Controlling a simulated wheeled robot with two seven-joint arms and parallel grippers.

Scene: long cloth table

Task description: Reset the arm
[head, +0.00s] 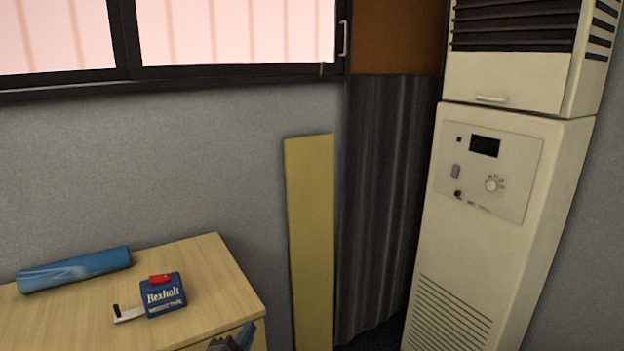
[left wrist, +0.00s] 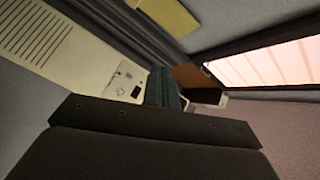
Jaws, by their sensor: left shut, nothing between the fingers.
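My left gripper (head: 235,341) shows only as a dark tip at the bottom edge of the head view, in front of the wooden table's right front corner. In the left wrist view its fingers (left wrist: 166,90) are together with nothing between them, and the room behind them looks tilted. The rest of the left arm is outside the head view. My right gripper is in neither view.
The wooden table (head: 205,268) holds a blue roll (head: 75,270) and a blue tape dispenser (head: 163,296) marked Bexholt. A yellow board (head: 310,240) leans on the grey wall. A tall cream air conditioner (head: 480,250) stands right, beside a dark curtain (head: 380,200).

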